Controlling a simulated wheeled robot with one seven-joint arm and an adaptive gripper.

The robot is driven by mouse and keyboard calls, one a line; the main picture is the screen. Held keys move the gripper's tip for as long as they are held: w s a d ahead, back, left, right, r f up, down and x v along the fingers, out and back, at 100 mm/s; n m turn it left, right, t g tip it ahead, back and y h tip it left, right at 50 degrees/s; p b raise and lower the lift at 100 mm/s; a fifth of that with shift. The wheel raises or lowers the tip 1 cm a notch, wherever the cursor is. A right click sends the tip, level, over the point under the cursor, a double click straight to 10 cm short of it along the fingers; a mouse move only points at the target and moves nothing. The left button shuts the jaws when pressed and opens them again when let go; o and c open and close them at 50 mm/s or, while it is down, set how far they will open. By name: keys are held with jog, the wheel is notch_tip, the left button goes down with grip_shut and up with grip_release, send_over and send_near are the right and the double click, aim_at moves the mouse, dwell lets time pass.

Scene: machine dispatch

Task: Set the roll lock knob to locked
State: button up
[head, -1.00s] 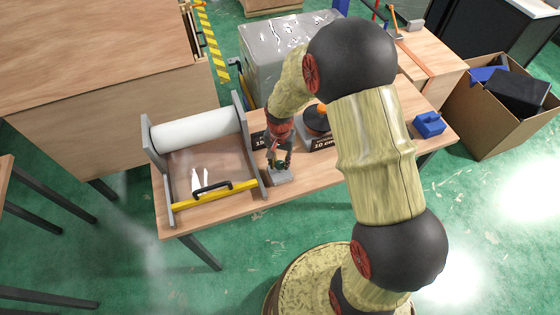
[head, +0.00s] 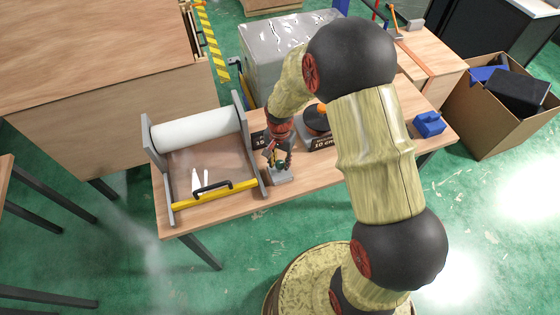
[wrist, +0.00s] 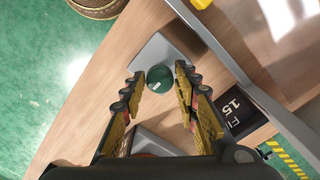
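The roll lock knob (wrist: 160,77) is a round dark green cap with a small pale mark, on a light grey base plate (wrist: 161,48) on the table. My gripper (wrist: 158,80) is open, with one fingertip on each side of the knob. A gap shows between the knob and the left fingertip; the right fingertip is very close, and I cannot tell whether it touches. In the head view my gripper (head: 279,162) points down over the grey base (head: 281,177), and its fingers mostly hide the knob.
The roll stand with a white roll (head: 195,126) and a yellow bar (head: 214,194) with a black handle is just left of my gripper. A black label (wrist: 237,112) lies close by. An orange-topped spool (head: 317,118) and a blue block (head: 429,124) are to the right.

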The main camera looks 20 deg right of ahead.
aim_at(280, 163)
jog(key=shift+o, duration=1.4)
jog(key=shift+r, duration=0.1)
notch_tip(280, 163, up, 12)
